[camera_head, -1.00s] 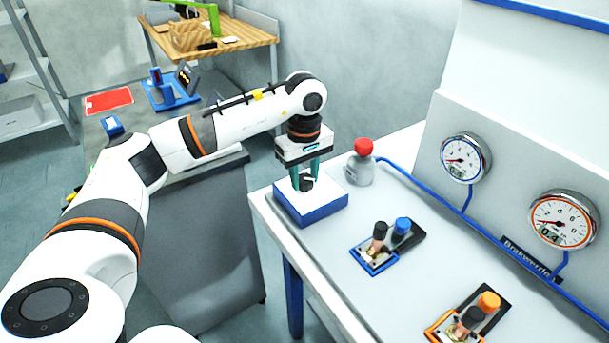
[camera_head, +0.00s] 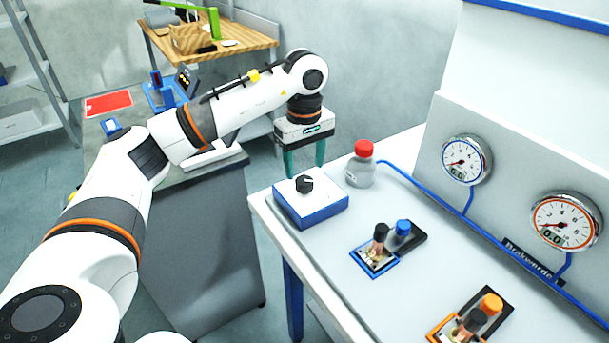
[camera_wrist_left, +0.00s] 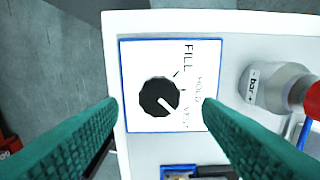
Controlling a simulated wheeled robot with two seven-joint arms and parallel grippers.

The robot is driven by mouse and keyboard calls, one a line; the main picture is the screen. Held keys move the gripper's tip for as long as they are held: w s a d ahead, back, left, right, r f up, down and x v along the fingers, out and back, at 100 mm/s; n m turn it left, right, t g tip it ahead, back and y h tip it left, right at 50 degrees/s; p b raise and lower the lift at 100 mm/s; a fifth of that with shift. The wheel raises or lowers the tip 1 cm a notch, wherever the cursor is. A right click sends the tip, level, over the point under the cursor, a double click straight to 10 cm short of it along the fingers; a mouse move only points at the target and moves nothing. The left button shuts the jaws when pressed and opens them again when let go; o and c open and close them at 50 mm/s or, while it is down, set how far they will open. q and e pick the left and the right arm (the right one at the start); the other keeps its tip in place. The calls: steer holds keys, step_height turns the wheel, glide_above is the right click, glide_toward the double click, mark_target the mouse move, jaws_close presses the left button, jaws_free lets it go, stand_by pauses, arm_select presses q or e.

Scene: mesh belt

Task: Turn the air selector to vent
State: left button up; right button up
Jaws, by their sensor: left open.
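The air selector is a black round knob (camera_head: 305,184) on a white-topped, blue-sided box (camera_head: 312,216) at the bench's left corner. In the left wrist view, the knob (camera_wrist_left: 159,97) has a white pointer line aimed down and right, toward the lowest label, which appears to be VENT. FILL is printed at the top and HOLD at the right. My left gripper (camera_head: 304,160) is open and empty, raised clear of the knob. In the left wrist view its green fingers (camera_wrist_left: 160,118) stand wide apart on either side. My right gripper is out of view.
A blue-framed fixture (camera_head: 374,262) and an orange-framed one (camera_head: 462,328) sit nearer on the bench.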

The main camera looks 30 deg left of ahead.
mark_target(304, 180)
arm_select(q)
step_height(304, 180, up, 8)
steer(key=shift+s+f, duration=0.1)
steer(key=shift+f, duration=0.05)
stand_by(0.6)
